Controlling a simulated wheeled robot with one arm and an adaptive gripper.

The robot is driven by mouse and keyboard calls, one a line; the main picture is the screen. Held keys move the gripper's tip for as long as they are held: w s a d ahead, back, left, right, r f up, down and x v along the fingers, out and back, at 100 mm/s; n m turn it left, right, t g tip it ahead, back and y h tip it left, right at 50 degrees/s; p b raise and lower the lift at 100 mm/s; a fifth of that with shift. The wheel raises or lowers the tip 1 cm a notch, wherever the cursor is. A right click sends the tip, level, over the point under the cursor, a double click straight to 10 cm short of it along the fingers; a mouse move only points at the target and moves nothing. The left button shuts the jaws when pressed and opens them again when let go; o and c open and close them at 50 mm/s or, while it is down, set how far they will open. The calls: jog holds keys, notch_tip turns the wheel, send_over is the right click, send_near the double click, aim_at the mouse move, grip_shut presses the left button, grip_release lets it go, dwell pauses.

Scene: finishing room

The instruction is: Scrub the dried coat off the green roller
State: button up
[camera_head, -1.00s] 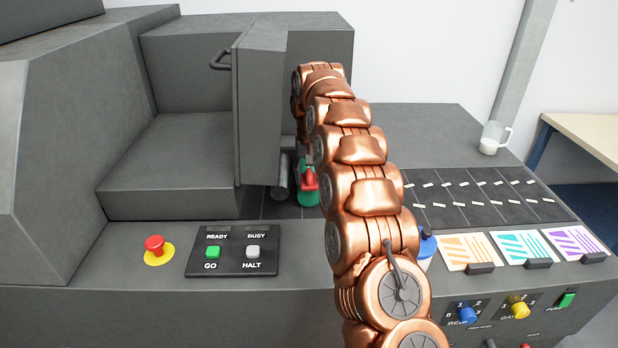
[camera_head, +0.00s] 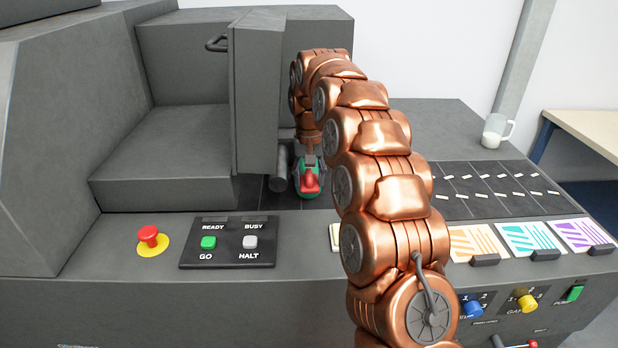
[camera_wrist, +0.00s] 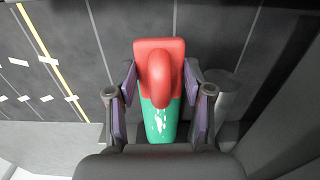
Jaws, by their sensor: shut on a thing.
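The green roller (camera_wrist: 160,118) lies under my gripper in the wrist view, with white patches of dried coat on its visible surface. Its green end (camera_head: 301,179) shows in the head view beside the open upright cover. A red scrubber (camera_wrist: 160,72) with a rounded handle sits between my fingers, over the far part of the roller. It also shows in the head view as a red shape (camera_head: 311,181). My gripper (camera_wrist: 160,80) is shut on the red scrubber, one purple-padded finger on each side. Whether the scrubber touches the roller is hard to tell.
A grey cylinder (camera_head: 282,169) is close to the left of the roller. The upright grey cover (camera_head: 256,100) stands to its left. A button panel (camera_head: 227,242) and red stop button (camera_head: 148,234) are in front. A white mug (camera_head: 494,131) stands at the back right.

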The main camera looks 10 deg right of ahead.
aim_at(310, 184)
jog(key=shift+s+a+r+b, duration=0.1)
jog(key=shift+s+a+b, duration=0.1)
jog(key=shift+s+b, duration=0.55)
jog(key=shift+s+a+b, duration=0.15)
jog(key=shift+s+b, duration=0.2)
jog(key=shift+s, duration=0.7)
jog(key=shift+r, duration=0.1)
jog(key=shift+r+p, duration=1.05)
jog(key=shift+r, duration=1.9)
notch_tip(310, 184, up, 3)
jog(key=shift+f+p, duration=0.1)
jog(key=shift+p, duration=0.55)
jog(key=shift+w, duration=0.1)
